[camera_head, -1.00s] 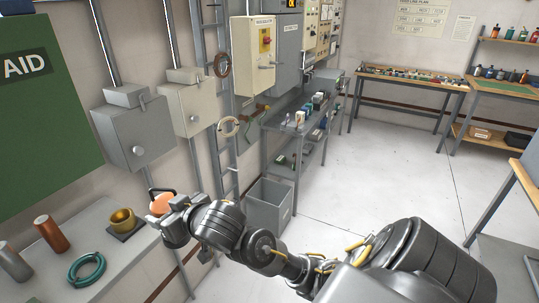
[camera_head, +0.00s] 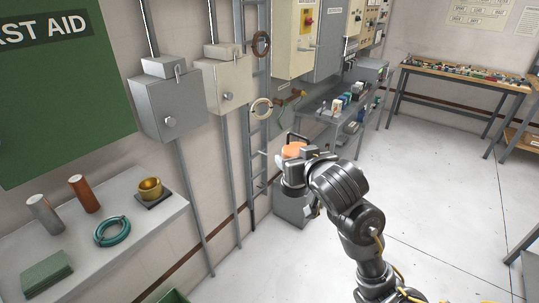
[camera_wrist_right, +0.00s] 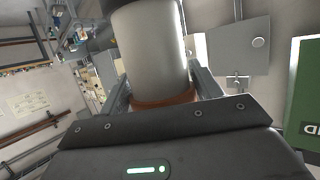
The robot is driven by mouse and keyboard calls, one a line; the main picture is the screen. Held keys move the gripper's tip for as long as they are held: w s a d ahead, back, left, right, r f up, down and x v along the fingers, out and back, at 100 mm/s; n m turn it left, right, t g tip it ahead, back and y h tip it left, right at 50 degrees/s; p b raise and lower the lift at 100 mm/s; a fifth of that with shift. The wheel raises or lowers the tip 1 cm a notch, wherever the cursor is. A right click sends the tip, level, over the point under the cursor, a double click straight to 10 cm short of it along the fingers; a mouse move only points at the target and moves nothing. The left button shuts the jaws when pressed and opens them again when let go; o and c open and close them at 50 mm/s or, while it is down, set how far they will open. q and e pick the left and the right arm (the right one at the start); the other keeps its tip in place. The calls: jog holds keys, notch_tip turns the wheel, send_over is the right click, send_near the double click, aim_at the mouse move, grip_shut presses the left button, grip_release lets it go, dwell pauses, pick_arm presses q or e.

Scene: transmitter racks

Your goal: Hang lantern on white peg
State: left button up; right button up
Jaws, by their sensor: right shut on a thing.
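My right gripper (camera_head: 296,168) is shut on the lantern (camera_head: 293,149), which has an orange top and a thin dark handle loop standing above it. It holds the lantern in the air in front of the wall, past the grey ladder. In the right wrist view the lantern (camera_wrist_right: 152,48) is a pale cylinder with an orange band, between the two fingers. Short coloured pegs (camera_head: 280,102) stick out near the wall beyond the ladder. I cannot pick out a white one for certain. My left gripper is not in view.
A cream ring (camera_head: 262,108) and a brown ring (camera_head: 261,43) hang at the ladder. Grey (camera_head: 172,105) and cream (camera_head: 229,80) wall boxes are left of it. A bench (camera_head: 90,225) with cylinders, a teal ring and a brass cup is at left. The floor (camera_head: 440,180) at right is clear.

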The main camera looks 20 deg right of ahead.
jog(key=f, duration=0.1)
jog(key=s+f, duration=0.1)
jog(key=f, duration=0.3)
jog(key=shift+s+d, duration=0.1)
jog(key=shift+s, duration=0.15)
